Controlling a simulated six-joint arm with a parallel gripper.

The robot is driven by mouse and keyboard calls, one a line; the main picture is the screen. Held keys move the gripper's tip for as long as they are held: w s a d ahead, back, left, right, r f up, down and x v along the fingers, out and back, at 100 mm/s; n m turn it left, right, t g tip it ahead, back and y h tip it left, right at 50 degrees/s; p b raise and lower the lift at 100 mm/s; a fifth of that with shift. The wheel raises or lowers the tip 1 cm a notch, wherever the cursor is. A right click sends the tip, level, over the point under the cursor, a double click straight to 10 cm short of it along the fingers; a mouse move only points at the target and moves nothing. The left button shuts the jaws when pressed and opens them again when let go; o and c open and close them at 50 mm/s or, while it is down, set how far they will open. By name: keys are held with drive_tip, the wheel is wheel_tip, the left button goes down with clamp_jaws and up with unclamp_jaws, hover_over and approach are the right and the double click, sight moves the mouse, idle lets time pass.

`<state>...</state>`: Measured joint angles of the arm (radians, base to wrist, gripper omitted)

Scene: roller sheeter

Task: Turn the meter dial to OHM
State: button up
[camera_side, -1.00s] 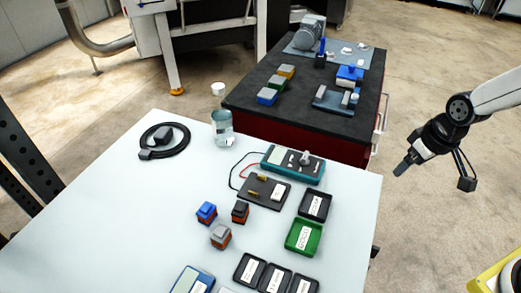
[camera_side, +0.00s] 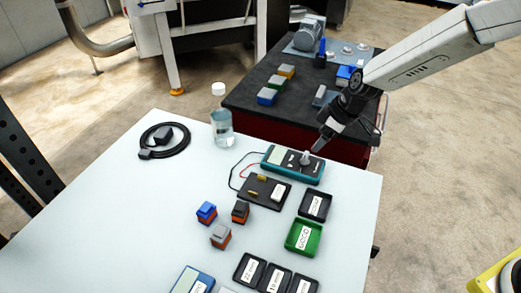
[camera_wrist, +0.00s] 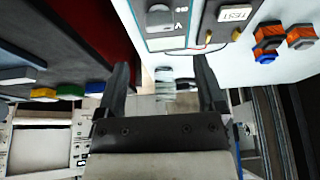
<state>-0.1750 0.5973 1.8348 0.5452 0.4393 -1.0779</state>
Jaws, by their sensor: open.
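The teal meter (camera_side: 280,168) lies on the white table near its far right edge, with a light knob dial (camera_side: 305,158) on its dark face. The dial's setting is too small to read.
A black test board (camera_side: 265,190) with probe leads lies in front of the meter. A black tray (camera_side: 315,205) and a green tray (camera_side: 304,238) stand nearer. A dark bench (camera_side: 245,97) stands behind.

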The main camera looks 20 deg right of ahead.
sight(306, 155)
drive_tip(key=shift+f, duration=0.1)
drive_tip(key=shift+x, duration=3.8)
clamp_jaws()
